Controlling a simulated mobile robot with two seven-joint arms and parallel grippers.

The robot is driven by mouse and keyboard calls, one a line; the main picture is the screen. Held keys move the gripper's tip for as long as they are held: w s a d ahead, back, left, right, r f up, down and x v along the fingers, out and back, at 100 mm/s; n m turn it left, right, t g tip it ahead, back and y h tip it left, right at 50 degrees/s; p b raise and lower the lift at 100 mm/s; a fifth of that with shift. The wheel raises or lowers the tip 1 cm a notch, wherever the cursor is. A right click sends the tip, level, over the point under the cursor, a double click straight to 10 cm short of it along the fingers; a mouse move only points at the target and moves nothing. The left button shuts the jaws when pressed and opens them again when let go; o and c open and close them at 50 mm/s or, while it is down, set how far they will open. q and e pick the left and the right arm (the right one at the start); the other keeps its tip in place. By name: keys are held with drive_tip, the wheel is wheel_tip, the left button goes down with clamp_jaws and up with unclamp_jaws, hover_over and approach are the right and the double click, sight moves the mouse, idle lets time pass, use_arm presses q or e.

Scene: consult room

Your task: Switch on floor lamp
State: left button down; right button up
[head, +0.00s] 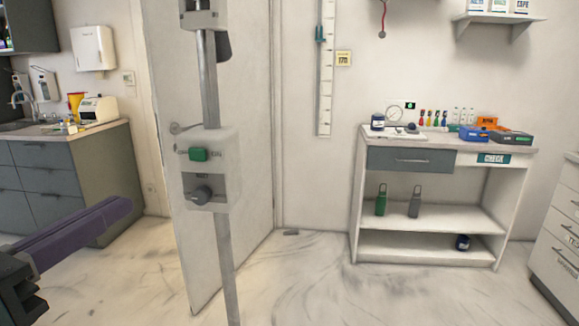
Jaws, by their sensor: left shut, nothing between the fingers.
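The floor lamp's grey pole (226,262) stands upright left of the picture's middle, in front of the door. The pole's upper end, with any lamp head, is out of view. I cannot tell from the switch whether the lamp is on. My left gripper (122,207) enters from the lower left, its purple fingers shut and empty, apart from the box, to its left and a little lower in the picture. My right gripper is not in view.
A white door (250,90) stands behind the pole. A grey cabinet with a sink (100,180) is at the left. A white shelf unit (355,195) with bottles and small boxes stands at the right, near a drawer cabinet (562,225). The floor between is mostly clear.

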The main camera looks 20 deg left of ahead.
use_arm(q)
drive_tip(key=shift+w, duration=0.1)
drive_tip(key=p, duration=0.3)
approach(202, 159)
drive_tip(key=w, duration=0.5)
drive_tip(key=shift+w+r, duration=0.15)
drive_tip(key=shift+w, duration=0.2)
drive_tip(key=shift+w+a, duration=0.1)
drive_tip(key=shift+w, duration=0.5)
drive_tip(key=shift+w+n+y+p, duration=0.2)
drive_tip(key=shift+n+y+p, duration=0.25)
drive_tip(key=shift+y, duration=0.25)
